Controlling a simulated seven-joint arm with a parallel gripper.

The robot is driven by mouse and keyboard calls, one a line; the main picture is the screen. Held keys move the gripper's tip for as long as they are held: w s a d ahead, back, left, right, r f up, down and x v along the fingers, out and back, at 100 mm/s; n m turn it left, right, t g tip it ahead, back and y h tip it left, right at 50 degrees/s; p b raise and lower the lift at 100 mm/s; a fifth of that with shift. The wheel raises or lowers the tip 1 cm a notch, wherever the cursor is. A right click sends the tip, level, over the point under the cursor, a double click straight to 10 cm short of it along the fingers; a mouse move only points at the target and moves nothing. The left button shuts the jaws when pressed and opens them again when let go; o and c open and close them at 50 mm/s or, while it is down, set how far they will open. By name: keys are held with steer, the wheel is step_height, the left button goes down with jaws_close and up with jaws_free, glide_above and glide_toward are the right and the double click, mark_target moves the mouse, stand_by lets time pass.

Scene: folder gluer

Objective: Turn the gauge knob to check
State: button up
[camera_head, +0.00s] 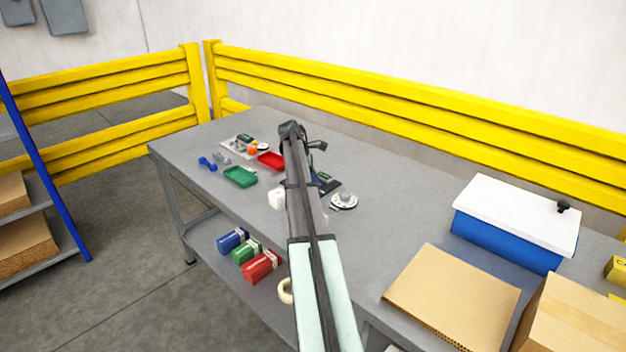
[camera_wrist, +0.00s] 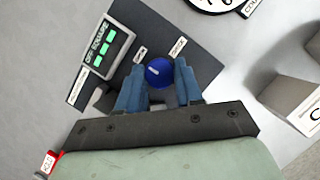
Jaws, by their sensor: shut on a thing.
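The gauge is a dark plate (camera_wrist: 195,52) with a round blue knob (camera_wrist: 158,72) that has a white pointer line. A display (camera_wrist: 104,50) with several green bars stands at the plate's left in the wrist view. Two small white labels (camera_wrist: 178,46) lie above the knob. My gripper (camera_wrist: 160,84) is shut on the knob, with a blue finger at each side of it. In the head view my arm hides most of the gauge; part of its dark plate (camera_head: 327,186) shows to the right of the arm.
A round white dial (camera_head: 344,201) stands just right of the gauge, and a white block (camera_head: 277,199) to its left. Green (camera_head: 240,177) and red (camera_head: 270,160) trays lie farther left. A blue box with a white lid (camera_head: 515,220) and flat cardboard (camera_head: 452,295) occupy the right.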

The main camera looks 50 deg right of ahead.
steer(key=shift+c, duration=0.7)
steer(key=shift+m, duration=0.3)
steer(key=m, duration=0.1)
steer(key=m+g+y, duration=0.1)
steer(key=m, duration=0.1)
steer(key=shift+w+d+m, duration=0.1)
steer(key=shift+d+m, duration=0.1)
steer(key=shift+m, duration=0.1)
steer(key=m+y, duration=0.1)
steer(key=m, duration=0.2)
steer(key=m+y, duration=0.1)
steer(key=m, duration=0.2)
steer(key=shift+d+y, duration=0.1)
steer(key=shift+y, duration=0.3)
steer(key=o, duration=1)
